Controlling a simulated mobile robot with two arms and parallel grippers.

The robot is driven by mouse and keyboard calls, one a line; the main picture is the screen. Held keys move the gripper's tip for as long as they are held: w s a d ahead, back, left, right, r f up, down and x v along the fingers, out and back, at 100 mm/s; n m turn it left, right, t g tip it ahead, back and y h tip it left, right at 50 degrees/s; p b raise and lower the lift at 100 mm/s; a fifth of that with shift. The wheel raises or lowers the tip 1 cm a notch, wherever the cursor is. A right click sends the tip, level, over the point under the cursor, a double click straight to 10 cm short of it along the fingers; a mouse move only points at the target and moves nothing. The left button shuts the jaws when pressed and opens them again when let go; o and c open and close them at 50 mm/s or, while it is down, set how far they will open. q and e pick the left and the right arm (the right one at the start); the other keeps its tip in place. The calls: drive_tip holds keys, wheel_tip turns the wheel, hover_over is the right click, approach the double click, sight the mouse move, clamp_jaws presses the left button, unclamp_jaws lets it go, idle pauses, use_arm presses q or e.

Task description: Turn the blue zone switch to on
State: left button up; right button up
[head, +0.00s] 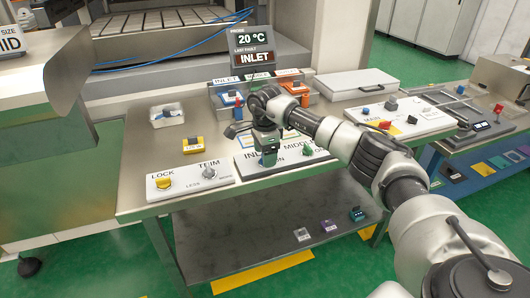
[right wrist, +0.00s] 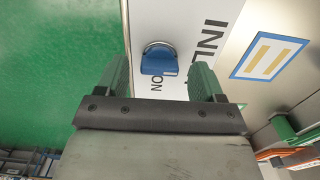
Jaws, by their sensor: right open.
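The blue zone switch (right wrist: 158,60) is a blue knob with a pale metal rim on a white panel marked INLET and ON. In the right wrist view it lies between my two green fingers, with a gap on each side. My right gripper (head: 268,158) is open and empty, pointing down over the INLET end of the panel (head: 243,167); it also shows in the right wrist view (right wrist: 160,80). In the head view the gripper largely hides the blue knob. I cannot tell how far the fingertips reach down beside it. My left gripper is not in view.
A green knob (head: 307,149) under MIDDLE stands right of my gripper. A panel with a yellow LOCK knob (head: 163,183) and a grey TRIM knob (head: 209,171) is at left. Another panel with red and blue knobs (head: 365,110) lies right, behind my arm. A display (head: 250,50) stands behind.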

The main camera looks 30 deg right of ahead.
drive_tip(key=shift+f, duration=0.4)
drive_tip(key=c, duration=0.9)
